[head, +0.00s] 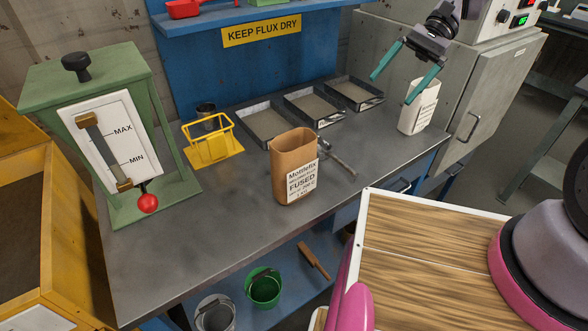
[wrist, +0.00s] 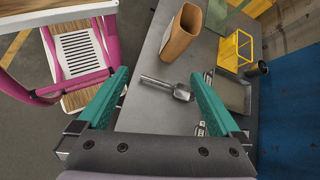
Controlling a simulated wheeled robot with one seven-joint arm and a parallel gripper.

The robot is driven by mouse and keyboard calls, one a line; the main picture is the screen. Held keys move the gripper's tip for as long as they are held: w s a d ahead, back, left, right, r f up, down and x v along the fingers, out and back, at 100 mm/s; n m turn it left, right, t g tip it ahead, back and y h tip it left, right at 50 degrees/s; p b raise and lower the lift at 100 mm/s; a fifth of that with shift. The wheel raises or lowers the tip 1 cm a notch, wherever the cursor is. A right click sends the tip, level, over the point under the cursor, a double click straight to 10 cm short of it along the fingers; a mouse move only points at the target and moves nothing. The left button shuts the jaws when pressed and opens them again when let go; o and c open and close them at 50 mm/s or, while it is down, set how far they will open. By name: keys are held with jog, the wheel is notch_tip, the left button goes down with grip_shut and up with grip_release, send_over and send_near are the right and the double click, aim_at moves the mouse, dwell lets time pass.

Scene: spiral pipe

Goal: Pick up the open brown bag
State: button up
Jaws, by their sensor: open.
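The open brown bag (head: 281,168) stands upright on the grey bench, with a white printed label on its front reading "FUSED". Its mouth faces up. In the wrist view the bag (wrist: 181,38) is at the top, beyond my fingertips. My gripper (head: 392,90) is at the upper right of the head view, its teal fingers spread wide with nothing between them. It is right of the bag, apart from it. The open gripper also shows in the wrist view (wrist: 160,75).
A white labelled bag (head: 421,108) stands near my gripper. A metal scoop (head: 338,157) lies right of the brown bag. Several dark trays (head: 268,123) line the back. A yellow wire holder (head: 211,146) and a green gauge stand (head: 100,62) are left. Bare bench lies in front.

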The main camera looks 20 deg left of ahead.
jog(key=s+a+f+m+g+y, duration=0.2)
jog(key=s+a+f+g, duration=0.15)
jog(key=a+f, duration=0.3)
jog(key=s+a+f+m+g+y, duration=0.1)
jog(key=s+a+f+g+y, duration=0.15)
jog(key=a+f+g, duration=0.35)
jog(key=t, duration=0.3)
send_near(274, 164)
jog(key=shift+g, duration=0.25)
jog(key=x, duration=0.4)
jog(key=shift+s+a+f, duration=0.2)
jog(key=shift+a+f, duration=0.15)
jog(key=shift+f, duration=0.05)
grip_shut()
